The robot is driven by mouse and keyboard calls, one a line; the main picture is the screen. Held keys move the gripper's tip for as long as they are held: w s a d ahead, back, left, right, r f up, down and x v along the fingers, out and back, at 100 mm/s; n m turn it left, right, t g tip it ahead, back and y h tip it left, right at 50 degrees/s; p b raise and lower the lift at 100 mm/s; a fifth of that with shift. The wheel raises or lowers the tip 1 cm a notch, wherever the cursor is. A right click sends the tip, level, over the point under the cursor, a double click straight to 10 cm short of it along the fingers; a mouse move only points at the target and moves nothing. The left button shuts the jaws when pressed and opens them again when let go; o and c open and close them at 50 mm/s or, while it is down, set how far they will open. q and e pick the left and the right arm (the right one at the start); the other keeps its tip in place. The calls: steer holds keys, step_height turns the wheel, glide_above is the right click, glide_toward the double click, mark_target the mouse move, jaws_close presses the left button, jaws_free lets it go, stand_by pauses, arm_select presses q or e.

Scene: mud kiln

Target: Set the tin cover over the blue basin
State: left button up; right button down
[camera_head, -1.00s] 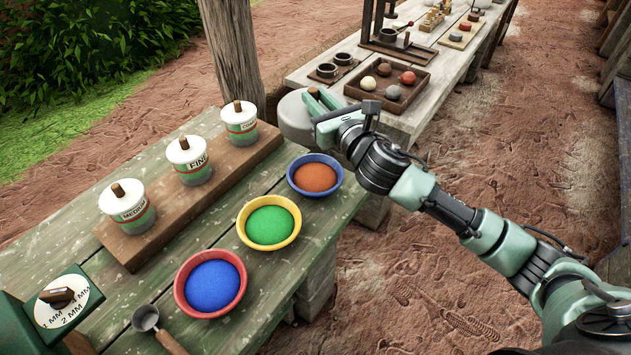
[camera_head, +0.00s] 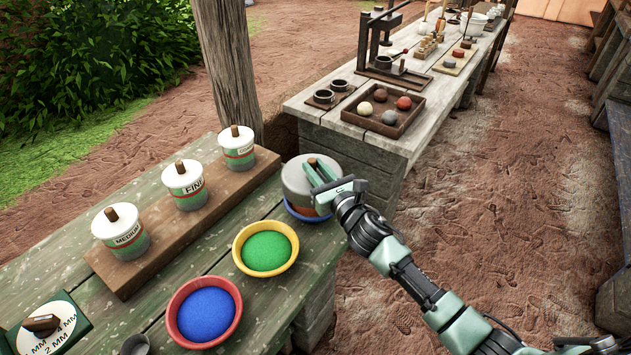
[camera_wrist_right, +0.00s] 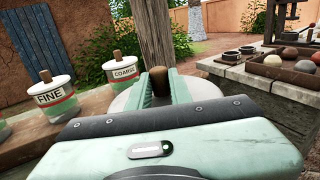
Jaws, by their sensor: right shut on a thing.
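The grey tin cover (camera_head: 297,182) is right above the blue basin (camera_head: 290,210) at the right end of the green table. Only the basin's blue rim and a little of its orange fill show below the cover. I cannot tell whether the cover touches the rim. My right gripper (camera_head: 319,172) is shut on the cover's wooden knob. In the right wrist view the knob (camera_wrist_right: 159,79) stands between the fingers, with the pale cover (camera_wrist_right: 127,101) beneath. My left gripper is not in view.
A yellow basin (camera_head: 240,262) of green powder and a red basin (camera_head: 174,325) of blue powder stand beside it. Several labelled jars, including FINE (camera_head: 186,187), stand on a wooden board (camera_head: 150,245). A ball tray (camera_head: 388,130) sits on the bench behind. A dial box (camera_head: 45,328) is front left.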

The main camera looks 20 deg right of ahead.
steer(key=shift+f, duration=1.8)
steer(key=shift+b, duration=0.35)
steer(key=shift+f+b, duration=0.4)
steer(key=shift+f, duration=0.1)
steer(key=c, duration=1.3)
jaws_free()
steer(key=shift+r, duration=0.1)
steer(key=shift+r, duration=0.1)
steer(key=shift+s+r+p, duration=0.15)
steer(key=shift+r+p, duration=0.3)
steer(key=shift+p, duration=0.25)
steer(key=s, duration=0.4)
steer(key=s+d+b, duration=0.1)
steer(key=s, duration=0.2)
steer(key=s+d+b, duration=0.1)
steer(key=s, duration=0.3)
steer(key=shift+s+d+f, duration=0.1)
steer(key=shift+s+d, duration=0.05)
steer(key=shift+s, duration=0.2)
